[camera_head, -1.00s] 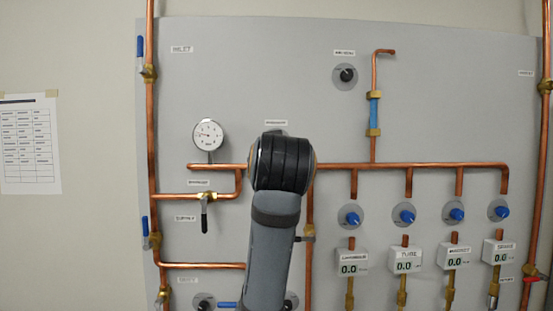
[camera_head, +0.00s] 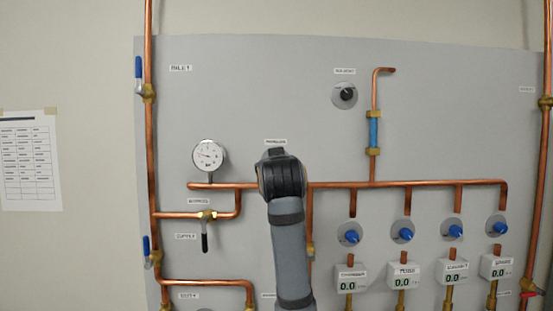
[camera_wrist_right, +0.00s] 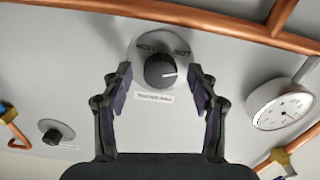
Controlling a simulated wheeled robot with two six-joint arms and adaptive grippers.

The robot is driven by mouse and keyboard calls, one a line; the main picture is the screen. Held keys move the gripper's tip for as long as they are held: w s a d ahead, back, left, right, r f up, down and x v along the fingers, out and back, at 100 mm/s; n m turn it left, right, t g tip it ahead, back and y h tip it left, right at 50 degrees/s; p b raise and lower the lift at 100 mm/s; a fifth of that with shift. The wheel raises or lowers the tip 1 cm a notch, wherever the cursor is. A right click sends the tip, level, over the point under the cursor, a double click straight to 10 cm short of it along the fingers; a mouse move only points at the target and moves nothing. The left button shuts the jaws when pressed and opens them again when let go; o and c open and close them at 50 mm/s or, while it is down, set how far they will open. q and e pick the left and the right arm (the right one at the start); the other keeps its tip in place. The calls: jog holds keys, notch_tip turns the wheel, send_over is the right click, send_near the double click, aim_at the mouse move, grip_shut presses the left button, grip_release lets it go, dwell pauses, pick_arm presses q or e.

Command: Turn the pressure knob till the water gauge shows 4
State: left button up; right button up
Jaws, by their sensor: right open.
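The water gauge (camera_head: 209,155) is a round white dial on the panel's left part; it also shows in the right wrist view (camera_wrist_right: 281,106). Its needle is visible, but I cannot read the number surely. The black pressure knob (camera_wrist_right: 160,71), with a white mark, sits on a grey disc in the right wrist view. My right gripper (camera_wrist_right: 160,78) is open, with one finger on each side of the knob and a gap visible at both sides. In the head view my right arm hides the knob and the gripper. My left gripper is not in view.
Copper pipes (camera_head: 420,183) run across the grey panel (camera_head: 270,80) close to the knob. Another black knob (camera_wrist_right: 53,136) is at the wrist view's lower left. Several blue knobs (camera_head: 350,233) and small digital displays (camera_head: 350,277) are at right. A black-handled valve (camera_head: 205,235) hangs below the gauge.

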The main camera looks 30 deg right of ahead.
jog(key=shift+a, duration=0.1)
jog(key=c, duration=1.2)
